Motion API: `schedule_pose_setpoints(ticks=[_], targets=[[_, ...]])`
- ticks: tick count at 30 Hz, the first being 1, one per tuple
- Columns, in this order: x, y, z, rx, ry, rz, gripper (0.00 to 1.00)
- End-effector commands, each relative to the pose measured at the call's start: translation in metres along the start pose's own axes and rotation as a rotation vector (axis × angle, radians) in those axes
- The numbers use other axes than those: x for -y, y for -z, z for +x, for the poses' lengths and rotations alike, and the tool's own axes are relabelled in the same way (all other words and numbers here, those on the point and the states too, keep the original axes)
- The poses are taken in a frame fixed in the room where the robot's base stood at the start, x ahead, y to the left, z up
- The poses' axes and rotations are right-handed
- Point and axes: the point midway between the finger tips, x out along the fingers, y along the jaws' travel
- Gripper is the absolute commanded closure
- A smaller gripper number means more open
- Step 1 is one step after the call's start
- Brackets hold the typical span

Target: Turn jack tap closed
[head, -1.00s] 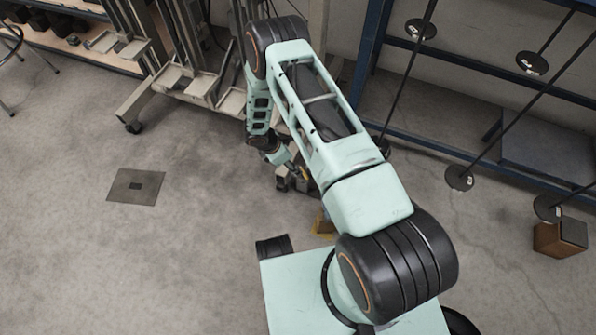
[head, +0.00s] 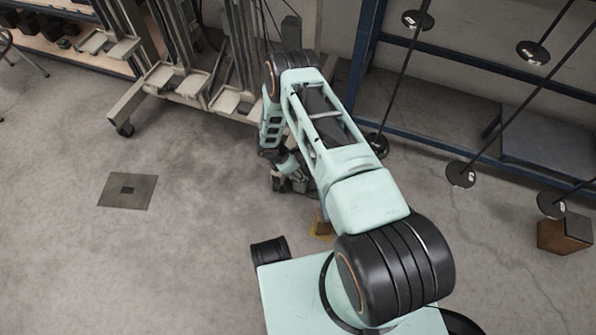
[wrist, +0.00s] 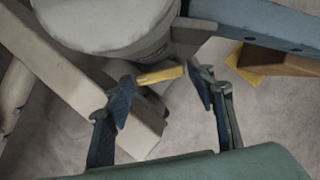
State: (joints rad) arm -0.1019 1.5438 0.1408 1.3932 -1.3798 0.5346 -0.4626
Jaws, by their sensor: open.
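A short yellow bar (wrist: 160,75), which looks like the tap's handle, shows in the wrist view between my fingertips. It lies nearly level, just below a dark grey part (wrist: 190,38) beside a large pale rounded body (wrist: 105,25). My gripper (wrist: 160,84) is open, with one blue-padded finger on each side of the bar. The left fingertip is close to the bar's left end; I cannot tell whether it touches. In the head view my gripper end (head: 290,182) is low near the floor, and the tap cannot be made out there.
A beige beam (wrist: 95,105) runs diagonally behind my left finger. A brown block on a yellow patch (wrist: 245,62) lies at the upper right of the wrist view. In the head view, beige frames (head: 190,85) and a blue rack (head: 420,150) stand behind; open floor (head: 80,250) is at left.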

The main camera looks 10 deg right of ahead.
Motion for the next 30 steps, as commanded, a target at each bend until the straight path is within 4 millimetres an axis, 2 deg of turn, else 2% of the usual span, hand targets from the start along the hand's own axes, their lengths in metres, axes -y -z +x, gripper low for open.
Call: schedule_pose_setpoints(ticks=[2,10,17,30], targets=[[0.0001,0.0000,-0.0002,0.000,0.000,0.000,0.50],[0.0002,0.0000,-0.0003,0.000,0.000,0.000,0.80],[-0.0011,-0.0007,-0.0002,0.002,0.019,0.048,0.81],[-0.0048,-0.0015,0.0000,0.001,0.138,0.339,0.81]])
